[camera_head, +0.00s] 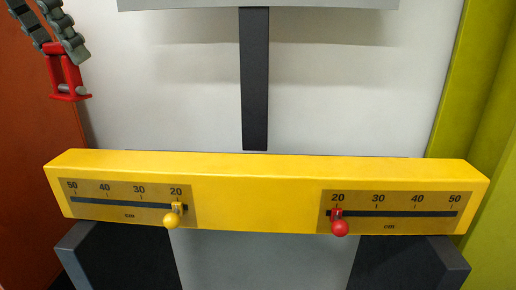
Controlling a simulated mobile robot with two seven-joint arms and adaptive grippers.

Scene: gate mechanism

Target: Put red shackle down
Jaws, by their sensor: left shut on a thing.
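The red shackle (65,78) is at the upper left of the head view. My left gripper (57,45) comes in from the top left edge. Its grey segmented fingers are shut on the upper end of the shackle and hold it up in front of the brown-red panel's edge. My right gripper is not in view.
A yellow beam (260,185) crosses the lower middle, with two centimetre scales. A yellow knob (172,220) and a red knob (340,228) sit near their 20 marks. A dark vertical bar (254,80) stands before the white panel (180,90). A green post (455,90) is at right.

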